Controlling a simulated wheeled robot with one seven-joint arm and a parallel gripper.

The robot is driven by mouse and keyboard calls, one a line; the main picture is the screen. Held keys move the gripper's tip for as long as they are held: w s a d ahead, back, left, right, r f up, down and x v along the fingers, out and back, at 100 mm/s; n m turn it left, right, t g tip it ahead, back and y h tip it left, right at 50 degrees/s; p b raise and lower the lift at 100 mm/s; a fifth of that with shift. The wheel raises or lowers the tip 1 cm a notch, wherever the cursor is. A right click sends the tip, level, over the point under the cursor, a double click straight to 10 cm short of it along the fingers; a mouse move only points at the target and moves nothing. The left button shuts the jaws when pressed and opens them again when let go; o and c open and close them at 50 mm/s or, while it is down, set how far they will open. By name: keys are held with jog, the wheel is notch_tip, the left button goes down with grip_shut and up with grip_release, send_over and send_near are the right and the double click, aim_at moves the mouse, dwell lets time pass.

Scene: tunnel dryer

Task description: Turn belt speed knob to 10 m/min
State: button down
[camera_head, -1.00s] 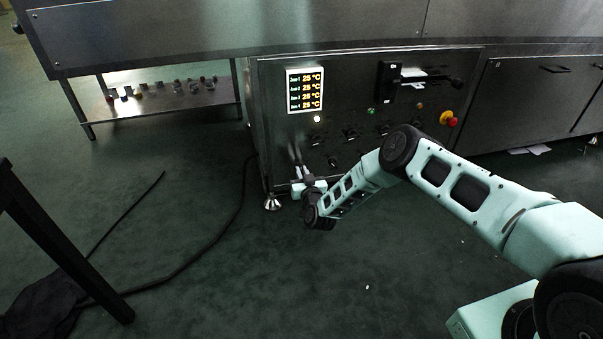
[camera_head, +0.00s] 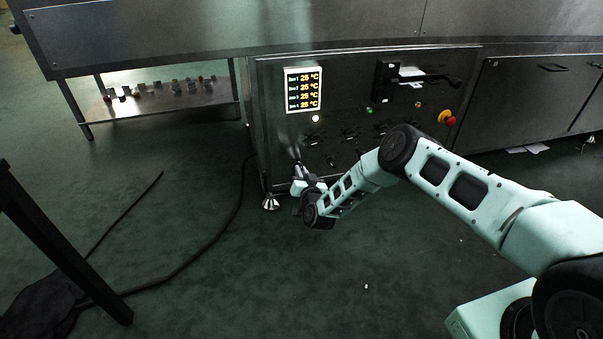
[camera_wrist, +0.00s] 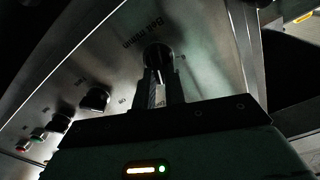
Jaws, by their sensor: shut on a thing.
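The belt speed knob (camera_wrist: 158,56) is a round dark knob on the metal control panel in the wrist view, with the upside-down label "Belt m/min" (camera_wrist: 143,33) beside it. My gripper (camera_wrist: 160,84) is shut on the knob, its two fingers on either side of it. The numbers of the knob's scale are too small and dark to read. In the head view my gripper (camera_head: 297,168) is at the lower left of the dryer's control panel (camera_head: 275,130); the knob there is hidden by my gripper.
Other black knobs (camera_wrist: 95,98) and green and red buttons (camera_wrist: 38,136) are on the same panel. The head view shows the temperature display (camera_head: 304,90) at 25 °C and a red emergency stop (camera_head: 446,117). The floor before the panel is clear except for a black cable (camera_head: 222,232).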

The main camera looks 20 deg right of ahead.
jog(key=c, duration=1.5)
grip_release()
jog(key=shift+o, duration=0.2)
jog(key=s+p, duration=0.8)
jog(key=s, duration=0.9)
jog(key=shift+s, duration=0.25)
